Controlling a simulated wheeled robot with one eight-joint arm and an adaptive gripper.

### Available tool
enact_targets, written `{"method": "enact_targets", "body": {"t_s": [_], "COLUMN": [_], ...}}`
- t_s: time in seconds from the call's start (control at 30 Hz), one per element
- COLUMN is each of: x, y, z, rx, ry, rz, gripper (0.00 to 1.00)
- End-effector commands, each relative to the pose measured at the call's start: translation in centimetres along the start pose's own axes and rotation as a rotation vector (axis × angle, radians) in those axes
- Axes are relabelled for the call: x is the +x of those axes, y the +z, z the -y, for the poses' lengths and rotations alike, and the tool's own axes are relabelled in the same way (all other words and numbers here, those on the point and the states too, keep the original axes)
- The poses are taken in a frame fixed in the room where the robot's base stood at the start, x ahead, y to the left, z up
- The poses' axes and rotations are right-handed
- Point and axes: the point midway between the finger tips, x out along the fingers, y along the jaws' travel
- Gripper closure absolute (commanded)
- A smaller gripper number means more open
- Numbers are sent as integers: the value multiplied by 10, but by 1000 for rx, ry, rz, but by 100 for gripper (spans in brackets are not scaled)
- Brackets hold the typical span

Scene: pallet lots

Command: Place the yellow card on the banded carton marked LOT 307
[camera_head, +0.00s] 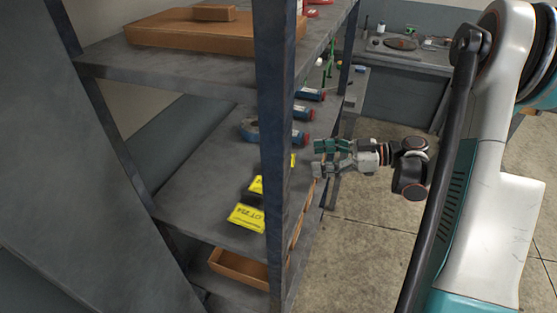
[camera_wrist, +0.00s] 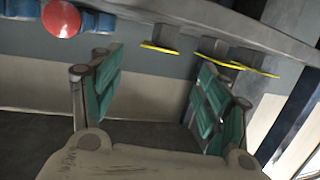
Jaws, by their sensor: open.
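Yellow cards lie on the middle shelf in the head view: a front one (camera_head: 246,217) with dark lettering too small to read surely, one behind it (camera_head: 256,185), and one partly hidden by the post (camera_head: 292,160). In the wrist view, thin yellow edges (camera_wrist: 160,47) show with grey blocks against them, beyond my fingers. My gripper (camera_head: 318,158) is open and empty, just right of the shelf post and apart from the cards. I cannot make out a banded carton marked LOT 307 in either view.
The dark shelf post (camera_head: 277,130) stands between my gripper and the front cards. Blue and red cylindrical things (camera_head: 300,138) lie farther back on that shelf. Right-hand floor is open.

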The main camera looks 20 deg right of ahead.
Motion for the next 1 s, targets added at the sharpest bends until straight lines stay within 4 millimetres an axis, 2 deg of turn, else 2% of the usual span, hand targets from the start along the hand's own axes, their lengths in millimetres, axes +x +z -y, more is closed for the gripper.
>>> {"method": "enact_targets", "body": {"t_s": [0.03,0.2,0.53,0.8,1.0], "x": [12,37,58,94,99], "y": [2,2,1,1,-1], "z": [1,0,0,-1,-2], "rx": [-1,0,0,0,1], "ry": [-4,-2,-1,-2,1], "rz": [0,0,0,0,0], "gripper": [31,31,31,31,31]}}
